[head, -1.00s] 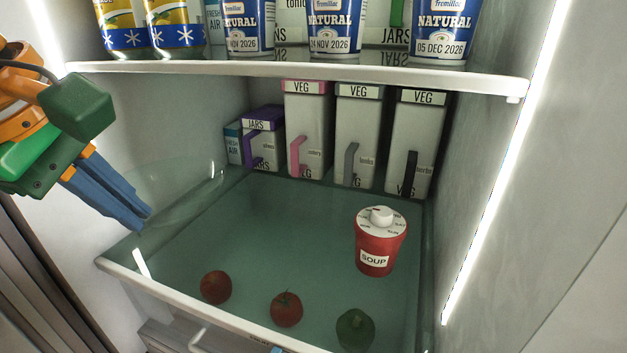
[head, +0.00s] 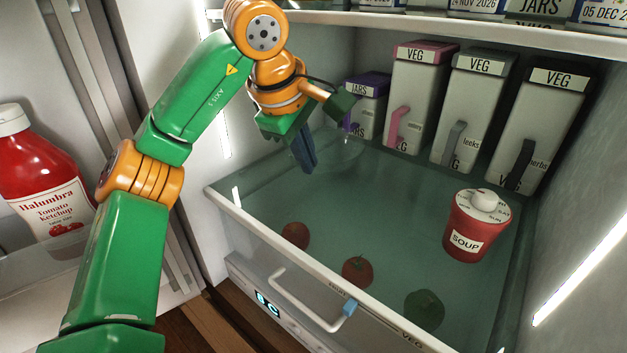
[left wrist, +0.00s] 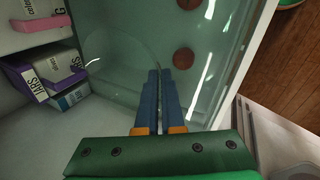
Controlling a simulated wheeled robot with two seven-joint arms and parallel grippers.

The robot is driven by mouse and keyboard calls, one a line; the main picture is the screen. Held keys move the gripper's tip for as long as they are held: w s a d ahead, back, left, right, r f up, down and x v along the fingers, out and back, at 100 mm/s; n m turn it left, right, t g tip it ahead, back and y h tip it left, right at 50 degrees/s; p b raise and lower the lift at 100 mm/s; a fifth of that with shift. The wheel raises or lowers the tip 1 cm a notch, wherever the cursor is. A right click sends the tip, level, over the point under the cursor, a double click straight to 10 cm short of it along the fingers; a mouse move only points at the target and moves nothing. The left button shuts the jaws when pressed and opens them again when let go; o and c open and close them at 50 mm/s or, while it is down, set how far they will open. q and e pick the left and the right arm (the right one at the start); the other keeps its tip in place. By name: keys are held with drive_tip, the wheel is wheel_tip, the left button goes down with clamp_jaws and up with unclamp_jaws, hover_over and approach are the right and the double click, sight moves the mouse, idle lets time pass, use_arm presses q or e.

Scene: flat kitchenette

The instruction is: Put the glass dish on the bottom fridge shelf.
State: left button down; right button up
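The clear glass dish (head: 347,150) is faint against the green glass of the bottom fridge shelf (head: 385,190), at its back left in front of the JARS box. Its round outline also shows in the left wrist view (left wrist: 122,58), just beyond and left of the fingertips. My left gripper (head: 308,168) points down at the dish's near left side. Its blue fingers (left wrist: 158,75) are nearly together, with a thin gap, and look closed on the dish's rim. Whether the dish's base touches the shelf is hard to tell. My right gripper is out of view.
A red soup pot (head: 476,228) stands at the shelf's right. A purple-lidded JARS box (head: 368,100) and VEG boxes (head: 468,105) line the back. Tomatoes (head: 357,270) and a green pepper (head: 424,308) show through the glass, above the drawer handle (head: 305,300). The shelf's middle is clear.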

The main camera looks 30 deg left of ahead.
use_arm(q)
drive_tip(key=p+x, duration=0.1)
drive_tip(key=x, duration=0.4)
drive_tip(key=shift+s+f, duration=0.15)
drive_tip(key=shift+f, duration=0.15)
drive_tip(key=shift+f, duration=0.1)
drive_tip(key=c, duration=1.1)
unclamp_jaws()
drive_tip(key=shift+o, duration=0.2)
drive_tip(key=v, duration=1.2)
